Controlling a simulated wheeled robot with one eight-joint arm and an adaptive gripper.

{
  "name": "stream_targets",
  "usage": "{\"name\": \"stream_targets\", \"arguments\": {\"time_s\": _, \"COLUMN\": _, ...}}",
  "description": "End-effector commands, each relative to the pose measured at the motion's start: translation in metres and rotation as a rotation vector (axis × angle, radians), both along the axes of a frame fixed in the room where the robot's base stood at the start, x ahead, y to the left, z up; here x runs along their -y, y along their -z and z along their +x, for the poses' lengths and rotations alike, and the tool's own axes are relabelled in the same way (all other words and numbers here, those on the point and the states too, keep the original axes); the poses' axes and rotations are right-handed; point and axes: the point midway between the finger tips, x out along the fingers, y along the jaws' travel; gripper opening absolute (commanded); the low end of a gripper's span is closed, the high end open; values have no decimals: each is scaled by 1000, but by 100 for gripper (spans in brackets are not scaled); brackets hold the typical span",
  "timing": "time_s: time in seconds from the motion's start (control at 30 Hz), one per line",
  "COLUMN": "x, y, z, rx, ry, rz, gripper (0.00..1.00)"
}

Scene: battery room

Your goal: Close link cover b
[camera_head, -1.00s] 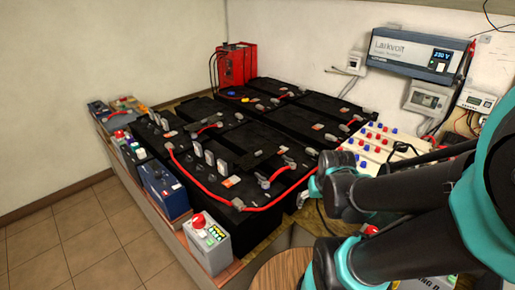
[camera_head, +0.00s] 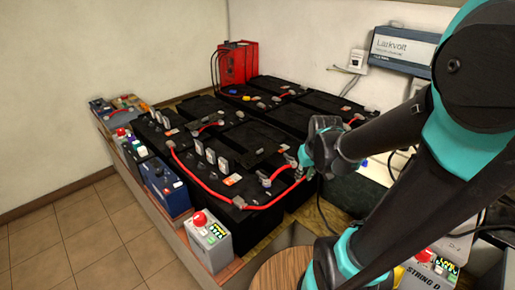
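The black batteries (camera_head: 232,178) carry several small grey covers on their terminals. A row of upright grey-white covers (camera_head: 210,156) stands on the front battery. Another small grey cover (camera_head: 289,160) lies just left of my gripper, near the end of the red cable (camera_head: 268,207). No label is readable, so I cannot tell which one is link cover b. My gripper (camera_head: 303,162) is above the right end of the front battery, close to that cable end. Its fingers are too small and overlapped to show whether they are open or touching anything.
Small boxes, one grey with a red knob (camera_head: 199,220), line the ledge at front left. A red unit (camera_head: 237,63) stands at the back. The Larkvolt unit (camera_head: 402,50) hangs on the wall. The tiled floor (camera_head: 85,245) at left is clear.

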Motion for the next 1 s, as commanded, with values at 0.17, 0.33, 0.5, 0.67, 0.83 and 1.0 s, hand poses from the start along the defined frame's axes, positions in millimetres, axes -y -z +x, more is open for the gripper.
{"name": "stream_targets", "arguments": {"time_s": 0.17, "x": -31, "y": -22, "z": 71, "rx": -10, "ry": -139, "rz": -3, "gripper": 0}}
{"name": "stream_targets", "arguments": {"time_s": 0.33, "x": -65, "y": -34, "z": 133, "rx": -15, "ry": -273, "rz": -6, "gripper": 0}}
{"name": "stream_targets", "arguments": {"time_s": 0.5, "x": -104, "y": -39, "z": 192, "rx": -18, "ry": -407, "rz": -8, "gripper": 0}}
{"name": "stream_targets", "arguments": {"time_s": 0.67, "x": -139, "y": -37, "z": 236, "rx": -18, "ry": -514, "rz": -8, "gripper": 0}}
{"name": "stream_targets", "arguments": {"time_s": 0.83, "x": -162, "y": -34, "z": 262, "rx": -16, "ry": -584, "rz": -7, "gripper": 0}}
{"name": "stream_targets", "arguments": {"time_s": 1.0, "x": -169, "y": -30, "z": 269, "rx": -16, "ry": -603, "rz": -8, "gripper": 0}}
